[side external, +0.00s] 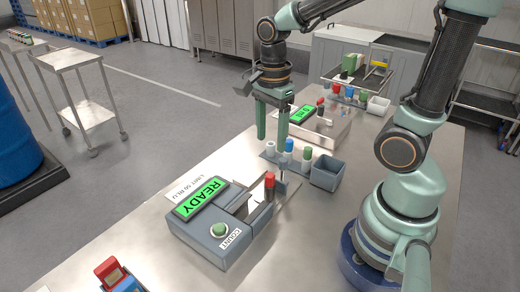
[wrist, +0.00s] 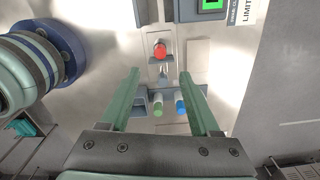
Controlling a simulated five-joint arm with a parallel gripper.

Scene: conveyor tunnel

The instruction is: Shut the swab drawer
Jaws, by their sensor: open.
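The grey reader (side external: 212,238) with a green READY screen stands on the steel table. Its swab drawer (side external: 260,217) is out, extending from the reader's right side towards the tube rack. A red-capped tube (side external: 270,186) stands upright in the drawer; its cap also shows in the wrist view (wrist: 160,50). My gripper (side external: 272,141) is open and empty, fingers pointing down, above and beyond the drawer's outer end.
A rack (side external: 270,157) with white, blue and green capped tubes stands just beyond the drawer, close below my gripper. A grey bin (side external: 327,174) is beside it. Another device with a green screen (side external: 302,115) stands behind. Red and blue items (side external: 117,276) lie at the front.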

